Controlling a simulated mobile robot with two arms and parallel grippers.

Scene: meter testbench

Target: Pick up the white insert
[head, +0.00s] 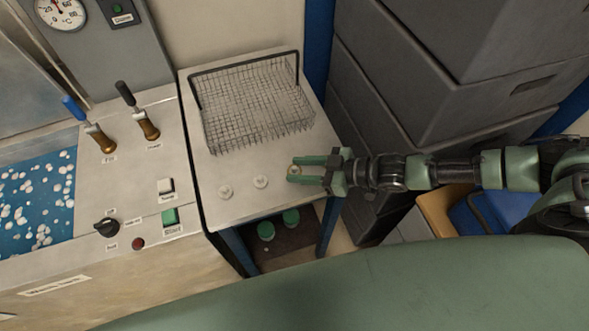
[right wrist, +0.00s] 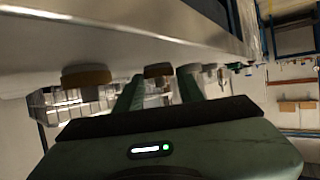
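Two small white round inserts stand on the grey metal table in the head view, one on the left (head: 225,192) and one in the middle (head: 261,182). A third small round piece with a tan ring (head: 294,171) sits at the tips of my right gripper (head: 295,170). Its fingers are parallel with a gap between them, one on each side of this piece; contact cannot be told. In the right wrist view a brown-rimmed piece (right wrist: 157,70) shows between the fingers, with another (right wrist: 87,77) to the left. My left gripper is not in view.
A wire basket (head: 255,105) with a dark handle stands at the back of the table (head: 235,213). A panel with levers and switches (head: 130,190) is to the left. Dark stacked crates (head: 420,70) stand to the right. Green round items (head: 266,230) lie below the table.

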